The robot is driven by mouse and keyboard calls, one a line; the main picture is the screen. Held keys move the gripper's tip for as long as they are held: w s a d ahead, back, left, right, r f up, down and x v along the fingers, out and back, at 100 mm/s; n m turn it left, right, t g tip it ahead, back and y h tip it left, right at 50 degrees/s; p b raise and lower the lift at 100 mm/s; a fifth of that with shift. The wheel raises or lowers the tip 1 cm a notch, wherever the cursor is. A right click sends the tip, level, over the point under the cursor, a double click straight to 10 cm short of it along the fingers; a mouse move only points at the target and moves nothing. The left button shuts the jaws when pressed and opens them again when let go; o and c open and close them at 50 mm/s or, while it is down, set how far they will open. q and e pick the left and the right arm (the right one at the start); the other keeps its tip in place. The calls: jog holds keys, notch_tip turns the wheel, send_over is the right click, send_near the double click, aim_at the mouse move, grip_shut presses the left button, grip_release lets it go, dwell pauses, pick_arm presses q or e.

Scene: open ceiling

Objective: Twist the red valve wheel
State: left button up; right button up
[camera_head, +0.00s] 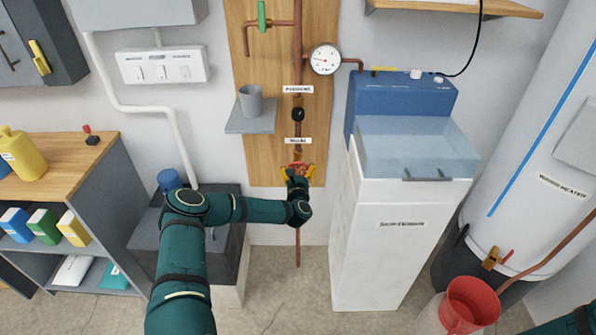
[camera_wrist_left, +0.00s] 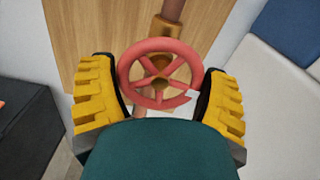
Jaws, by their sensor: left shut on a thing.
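The red valve wheel (camera_wrist_left: 161,73) is a spoked ring on a brass hub, mounted on a copper pipe against the wooden board. In the left wrist view it sits between the two yellow fingers of my left gripper (camera_wrist_left: 160,95), which are shut on its rim at both sides. In the head view my left gripper (camera_head: 297,170) is at the wheel, low on the board, and its wrist hides most of the wheel. My right gripper is not in view; only a bit of dark green arm shows at the bottom right corner.
The wooden board (camera_head: 262,120) carries copper pipes, a gauge (camera_head: 325,59) and a small shelf with a grey cup (camera_head: 250,99). A white-and-blue cabinet (camera_head: 385,230) stands close on the right. A dark box is below left. A red bucket (camera_head: 470,302) stands on the floor.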

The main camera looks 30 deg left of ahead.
pick_arm(q)
jog(key=shift+n, duration=0.5)
jog(key=o, duration=1)
jog(key=v, duration=1.2)
